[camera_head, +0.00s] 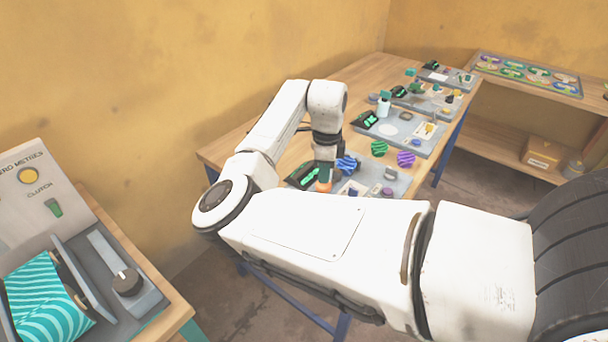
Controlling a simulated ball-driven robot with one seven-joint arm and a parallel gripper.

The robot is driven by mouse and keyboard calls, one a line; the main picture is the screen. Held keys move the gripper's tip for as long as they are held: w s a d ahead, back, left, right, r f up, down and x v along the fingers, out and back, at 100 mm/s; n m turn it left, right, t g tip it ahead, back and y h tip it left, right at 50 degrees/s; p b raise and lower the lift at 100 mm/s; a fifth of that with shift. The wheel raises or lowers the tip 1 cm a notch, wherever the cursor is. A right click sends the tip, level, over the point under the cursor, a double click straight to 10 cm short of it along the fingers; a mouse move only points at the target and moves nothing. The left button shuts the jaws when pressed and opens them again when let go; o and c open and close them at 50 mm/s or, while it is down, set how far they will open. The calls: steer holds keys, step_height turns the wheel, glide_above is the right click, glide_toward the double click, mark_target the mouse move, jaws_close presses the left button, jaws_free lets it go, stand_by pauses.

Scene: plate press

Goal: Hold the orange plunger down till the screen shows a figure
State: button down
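A small orange part (323,187), which looks like the plunger, shows at the nearest grey plate station (392,183) on the long wooden table. My gripper (325,178) points down right over it and hides its upper part. I cannot tell whether they touch or how far the plunger is pressed. The fingers are too small and covered to tell open from shut. A dark screen (304,174) with green marks stands just left of my gripper. Its marks are too small to read, and my arm hides the station's front edge.
Blue (347,163), green (379,148) and purple (406,159) striped balls lie by the station. More stations with dark screens (366,119) line the table behind. A panel with a clutch switch (54,208) and teal striped cloth (40,290) are at left. A shelf holds a box (541,153).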

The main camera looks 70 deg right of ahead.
mark_target(323, 185)
steer(key=shift+f, duration=0.5)
steer(key=shift+f+p, duration=0.4)
steer(key=shift+f, duration=0.4)
stand_by(6.7)
